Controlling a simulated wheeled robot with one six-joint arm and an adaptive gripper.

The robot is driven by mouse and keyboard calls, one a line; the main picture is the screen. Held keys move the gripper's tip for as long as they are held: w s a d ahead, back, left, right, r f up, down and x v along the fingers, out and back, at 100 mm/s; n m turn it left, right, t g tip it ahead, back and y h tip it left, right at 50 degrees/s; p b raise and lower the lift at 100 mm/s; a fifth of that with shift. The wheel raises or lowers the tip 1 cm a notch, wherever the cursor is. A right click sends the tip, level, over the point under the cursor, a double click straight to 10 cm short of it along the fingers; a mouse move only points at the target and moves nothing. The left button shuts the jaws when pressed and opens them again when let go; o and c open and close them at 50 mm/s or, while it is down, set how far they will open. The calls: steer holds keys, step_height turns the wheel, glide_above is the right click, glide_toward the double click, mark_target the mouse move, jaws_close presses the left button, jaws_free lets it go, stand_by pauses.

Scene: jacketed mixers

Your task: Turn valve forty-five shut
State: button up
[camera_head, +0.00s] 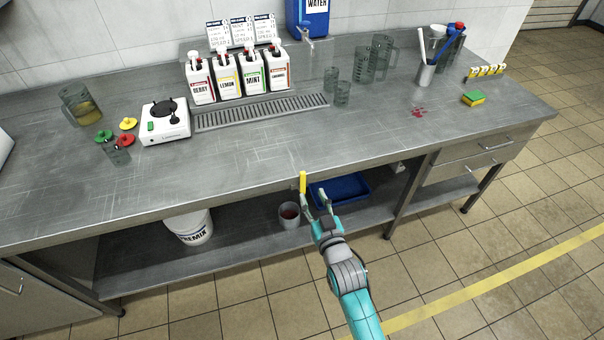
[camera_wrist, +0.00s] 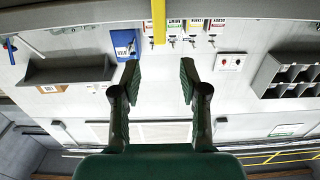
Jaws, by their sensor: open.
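A yellow bar-shaped handle (camera_head: 302,182) stands out at the front edge of the steel counter, the only valve-like lever I see there. No number is legible on it. In the wrist view the yellow handle (camera_wrist: 159,20) hangs at the top centre, in line with the gap between my fingers. My gripper (camera_head: 315,197) is open just below and right of the handle in the head view. In the wrist view my gripper (camera_wrist: 159,75) shows two spread fingers with nothing between them. Whether a finger touches the handle, I cannot tell.
The steel counter (camera_head: 370,140) has its front edge close above my gripper. On the shelf below are a blue tray (camera_head: 345,188), a grey cup (camera_head: 290,215) and a white bucket (camera_head: 190,228). Bottles and jugs stand further back. The floor in front is free.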

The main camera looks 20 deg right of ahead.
mark_target(304, 175)
steer(key=w, duration=1)
steer(key=shift+c, duration=0.3)
jaws_close()
